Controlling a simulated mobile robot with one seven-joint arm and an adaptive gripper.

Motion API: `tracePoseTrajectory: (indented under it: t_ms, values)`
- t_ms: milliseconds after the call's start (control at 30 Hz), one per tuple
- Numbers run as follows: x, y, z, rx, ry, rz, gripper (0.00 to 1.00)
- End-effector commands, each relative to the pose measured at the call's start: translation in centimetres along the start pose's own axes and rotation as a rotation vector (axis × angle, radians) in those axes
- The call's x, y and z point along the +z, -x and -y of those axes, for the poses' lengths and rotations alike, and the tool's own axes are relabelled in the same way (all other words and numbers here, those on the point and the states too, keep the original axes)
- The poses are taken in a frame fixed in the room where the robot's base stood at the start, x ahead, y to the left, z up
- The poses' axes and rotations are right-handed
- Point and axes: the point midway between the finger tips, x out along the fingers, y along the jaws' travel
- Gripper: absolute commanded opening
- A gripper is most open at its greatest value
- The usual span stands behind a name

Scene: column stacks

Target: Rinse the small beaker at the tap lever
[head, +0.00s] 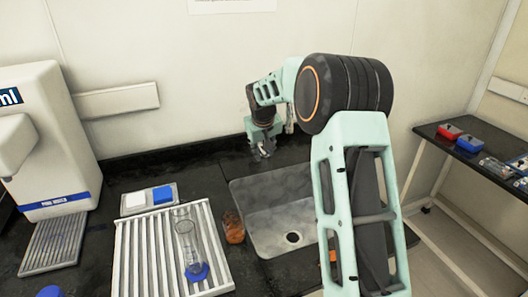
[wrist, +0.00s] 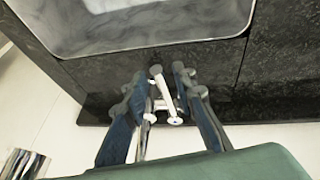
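My gripper (head: 263,150) is behind the sink, near the back wall. In the wrist view its two fingers (wrist: 160,82) stand apart, with a slim silver lever-like part (wrist: 157,78) between them. This looks like the tap lever; I cannot tell whether a finger touches it. The tap is mostly hidden in the head view. A small amber vessel (head: 233,228) stands on the counter at the sink's left edge; I cannot tell whether it is the small beaker. The sink (head: 262,225) looks empty, its right part hidden by my arm; its rim (wrist: 150,45) also shows in the wrist view.
A tall clear cylinder with a blue base (head: 187,245) stands on the white slatted rack (head: 140,255). A white dispenser (head: 45,140) is at left. A side table (head: 455,150) at right holds small items.

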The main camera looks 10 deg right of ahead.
Motion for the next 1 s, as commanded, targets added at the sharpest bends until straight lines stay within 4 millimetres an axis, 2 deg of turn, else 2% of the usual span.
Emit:
tracePoseTrajectory:
  t_ms: [33,200,567,1000]
  values:
    - [0.0,0.0,0.0,0.0,0.0,0.0,0.17]
    - [0.0,0.0,0.0,0.0,0.0,0.0,0.0]
    - [0.0,0.0,0.1,0.0,-0.001,0.001,0.0]
    - [-0.4,0.2,2.2,0.058,-0.138,0.031,0.0]
